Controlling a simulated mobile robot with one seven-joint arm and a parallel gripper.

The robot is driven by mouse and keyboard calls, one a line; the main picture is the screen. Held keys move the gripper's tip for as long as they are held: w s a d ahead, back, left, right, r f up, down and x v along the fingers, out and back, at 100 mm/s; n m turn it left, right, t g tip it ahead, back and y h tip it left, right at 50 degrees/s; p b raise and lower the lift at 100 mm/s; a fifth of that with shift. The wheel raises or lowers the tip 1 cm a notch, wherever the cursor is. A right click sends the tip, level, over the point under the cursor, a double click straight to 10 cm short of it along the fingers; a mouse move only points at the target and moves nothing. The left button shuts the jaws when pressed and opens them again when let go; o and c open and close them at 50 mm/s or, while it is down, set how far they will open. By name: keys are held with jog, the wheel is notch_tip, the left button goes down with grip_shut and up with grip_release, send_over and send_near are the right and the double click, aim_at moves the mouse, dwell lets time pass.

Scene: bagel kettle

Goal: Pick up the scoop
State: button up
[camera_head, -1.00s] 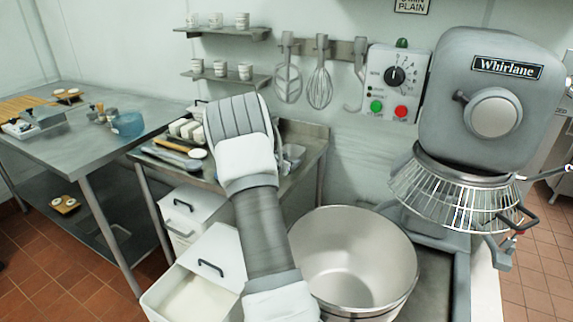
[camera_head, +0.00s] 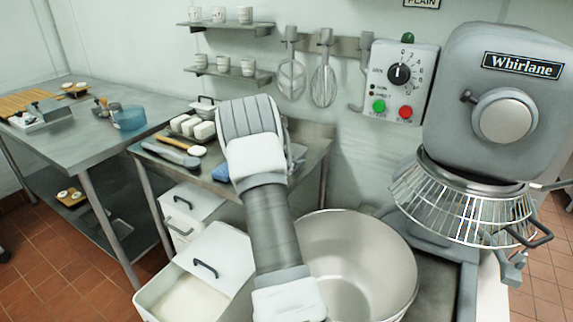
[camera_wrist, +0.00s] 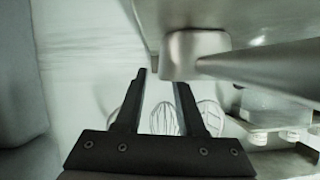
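I cannot make out the scoop for certain. A long grey utensil with a bluish handle (camera_head: 172,153) lies at the left of the small steel table (camera_head: 305,178); it may be the scoop. A blue item (camera_head: 221,173) on the same table is mostly hidden behind my arm. In the head view my forearm covers the middle of that table and hides my gripper. In the wrist view my gripper (camera_wrist: 161,78) has its two dark fingers apart with nothing between them, and wire whisks (camera_wrist: 165,119) show behind them.
White bins (camera_head: 190,294) stand below the table, one with its lid askew and pale contents. A large steel bowl (camera_head: 385,250) is right of my arm. The mixer (camera_head: 480,60) with its wire guard (camera_head: 440,200) fills the right. Whisks (camera_head: 322,82) hang on the wall.

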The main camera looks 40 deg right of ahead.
grip_shut()
dwell(1.3)
